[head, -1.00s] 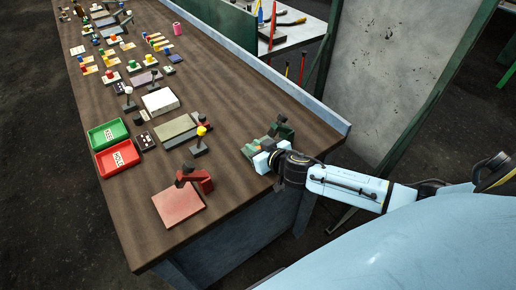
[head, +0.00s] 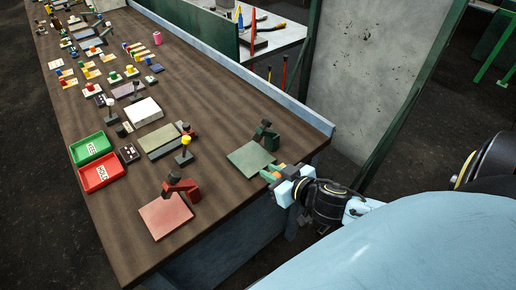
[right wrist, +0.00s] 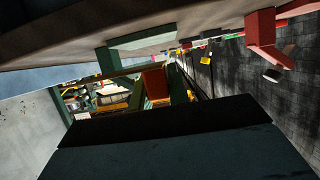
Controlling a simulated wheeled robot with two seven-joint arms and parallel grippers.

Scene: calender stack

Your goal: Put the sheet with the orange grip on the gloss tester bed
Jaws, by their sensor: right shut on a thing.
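My right gripper (head: 273,174) is at the table's right front edge, beside a pale green plate with a dark green stand. It is shut on a small orange block, likely the orange grip (head: 281,167). The grip shows as a red-orange block between the fingers in the right wrist view (right wrist: 155,82). I cannot make out the sheet itself. The pale green plate (head: 250,158) looks bare; a red plate (head: 165,216) with a red stand lies to its left. I cannot tell which device is the gloss tester. My left gripper is out of view.
A green tray (head: 91,147) and a red tray (head: 101,174) stand at the table's left edge. A yellow-knobbed post (head: 186,152) stands mid-table. Several small coloured-knob pieces crowd the far end. A grey panel (head: 388,75) stands beyond the right edge.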

